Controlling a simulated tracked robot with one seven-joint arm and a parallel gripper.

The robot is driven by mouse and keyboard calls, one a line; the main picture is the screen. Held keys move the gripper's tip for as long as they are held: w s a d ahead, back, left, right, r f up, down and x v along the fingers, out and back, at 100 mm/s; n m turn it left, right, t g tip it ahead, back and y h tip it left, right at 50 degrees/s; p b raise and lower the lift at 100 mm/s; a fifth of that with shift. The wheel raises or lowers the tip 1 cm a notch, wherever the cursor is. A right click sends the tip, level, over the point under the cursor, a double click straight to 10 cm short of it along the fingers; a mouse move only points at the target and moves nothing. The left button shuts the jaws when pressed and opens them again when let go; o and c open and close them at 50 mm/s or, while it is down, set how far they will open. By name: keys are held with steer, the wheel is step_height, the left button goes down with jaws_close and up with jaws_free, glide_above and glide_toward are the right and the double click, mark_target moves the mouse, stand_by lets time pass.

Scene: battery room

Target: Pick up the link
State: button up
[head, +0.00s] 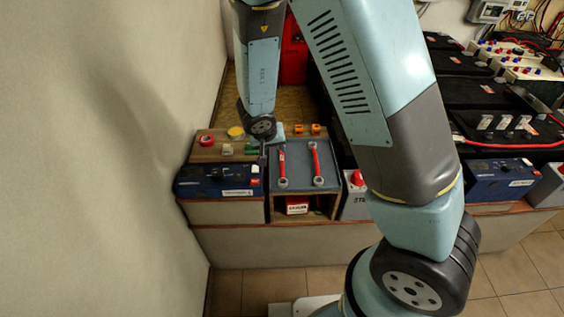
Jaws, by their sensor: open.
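Two slim red pieces with grey ringed ends lie in the grey tray (300,182), the left one (282,164) and the right one (317,163). They look like links, but I cannot tell which one the task names. My gripper (263,158) points down at the tray's left edge, left of the left red piece and apart from it. It is small and dark here; it is open, and I see nothing held in it. The fingertips' height above the bench is hard to judge.
Left of the tray, a wooden board carries a red roll (207,140), a yellow disc (236,132) and small blocks. A dark blue battery (218,180) stands in front of it. Two orange pieces (307,129) sit behind the tray. A wall is close on the left; black batteries fill the right.

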glide_above(281, 159)
steer(key=s+a, duration=0.2)
steer(key=s, duration=0.1)
steer(key=shift+w+d+f, duration=0.1)
steer(key=shift+f, duration=1.15)
steer(key=shift+w+d+f, duration=0.1)
steer(key=shift+f, duration=1.15)
steer(key=shift+d+x, duration=0.15)
steer(key=shift+x, duration=0.7)
steer(key=shift+d+x, duration=0.2)
steer(key=shift+x, duration=1.45)
steer(key=shift+c, duration=0.2)
jaws_close()
steer(key=shift+w, duration=0.1)
